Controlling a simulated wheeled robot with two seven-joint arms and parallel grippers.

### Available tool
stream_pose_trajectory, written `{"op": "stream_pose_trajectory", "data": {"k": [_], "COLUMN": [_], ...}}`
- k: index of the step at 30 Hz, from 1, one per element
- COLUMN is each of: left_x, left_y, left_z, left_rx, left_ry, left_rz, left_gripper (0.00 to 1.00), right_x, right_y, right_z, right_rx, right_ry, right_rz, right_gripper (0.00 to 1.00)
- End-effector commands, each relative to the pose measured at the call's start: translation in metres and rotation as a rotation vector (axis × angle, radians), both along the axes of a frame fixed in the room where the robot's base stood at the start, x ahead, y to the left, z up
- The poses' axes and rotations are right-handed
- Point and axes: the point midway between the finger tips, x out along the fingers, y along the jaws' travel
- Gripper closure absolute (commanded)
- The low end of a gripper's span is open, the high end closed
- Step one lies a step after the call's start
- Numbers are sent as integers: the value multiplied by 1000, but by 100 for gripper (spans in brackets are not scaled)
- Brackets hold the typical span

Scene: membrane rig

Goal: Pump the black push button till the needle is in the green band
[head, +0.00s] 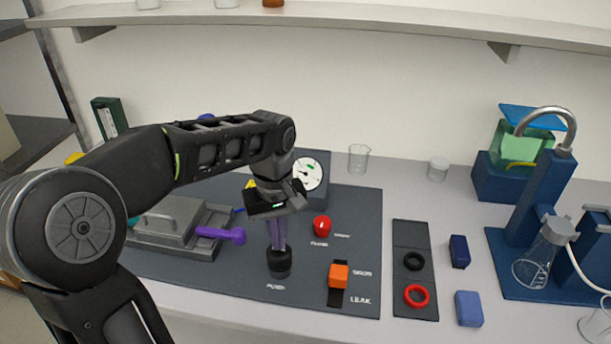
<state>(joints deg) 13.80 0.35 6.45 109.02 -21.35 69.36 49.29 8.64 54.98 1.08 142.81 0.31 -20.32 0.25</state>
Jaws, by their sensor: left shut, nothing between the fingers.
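The black push button (280,266) stands upright on the dark rig panel (200,268), above a small label that seems to read PUMP. My left gripper (279,247) points down over the button with its fingers shut and empty. The fingertips are at the button's top; I cannot tell whether they press it. The round white gauge (309,175) is behind and right of the gripper, its left edge partly covered by my arm. A small green band (311,167) shows on its dial. The needle is too small to read surely. My right gripper is not in view.
A red knob (321,226) and an orange slider (339,275) marked LEAK are right of the button. A grey clamp block (167,221) with a purple handle (224,235) is left. Black and red rings lie on a dark strip (411,236) farther right.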

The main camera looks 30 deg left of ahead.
Motion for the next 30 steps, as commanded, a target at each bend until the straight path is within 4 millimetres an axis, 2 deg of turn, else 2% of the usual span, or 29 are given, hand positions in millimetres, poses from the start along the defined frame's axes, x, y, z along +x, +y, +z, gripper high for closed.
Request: {"op": "stream_pose_trajectory", "data": {"k": [16,22,30], "left_x": [0,0,0], "left_y": [0,0,0], "left_z": [-37,-25,5], "left_rx": [0,0,0], "left_ry": [0,0,0], "left_rz": [0,0,-1], "left_gripper": [100,100,100], "right_x": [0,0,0], "right_y": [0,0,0], "right_z": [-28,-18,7], "right_rx": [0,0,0], "right_ry": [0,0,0], "right_rz": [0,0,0], "right_gripper": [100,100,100]}}
